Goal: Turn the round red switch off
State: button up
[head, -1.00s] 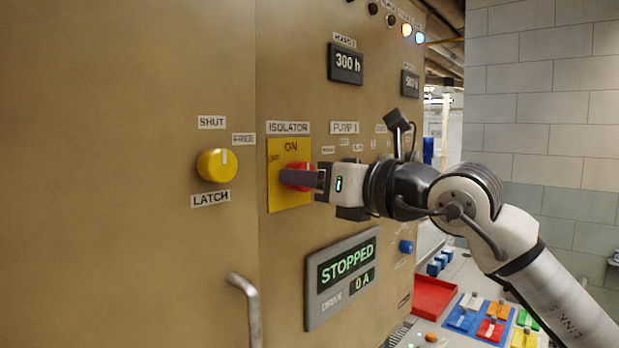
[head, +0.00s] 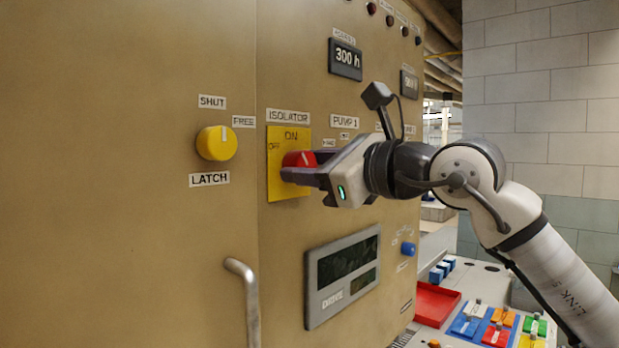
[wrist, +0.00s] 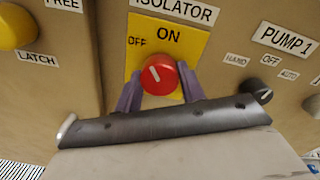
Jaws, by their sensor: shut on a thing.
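The round red switch (head: 298,159) sits on a yellow plate (head: 287,188) under the label ISOLATOR, with ON at the top and OFF at the upper left. In the wrist view the red switch (wrist: 158,75) has a white mark pointing up and left, toward the word OFF. My gripper (head: 303,166) is shut on the switch, with its purple fingers on either side of it. The wrist view also shows my gripper (wrist: 161,82) with a finger at each side of the knob. The head view hides part of the switch behind the fingers.
A yellow LATCH knob (head: 216,143) is left of the plate, and a metal handle (head: 243,290) sticks out below. A dark display (head: 342,275) is under my gripper. A small black knob (wrist: 259,89) is close right of it. A red tray (head: 436,302) lies lower right.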

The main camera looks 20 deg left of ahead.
jog(key=n+b, duration=0.1)
jog(key=n, duration=0.9)
jog(key=shift+n+b, duration=0.4)
dwell(0.4)
jog(key=o, duration=1)
jog(key=shift+c, duration=0.2)
jog(key=b+v, duration=0.3)
jog(key=v, duration=1.1)
jog(key=shift+b, duration=0.3)
jog(key=shift+s+a, duration=0.1)
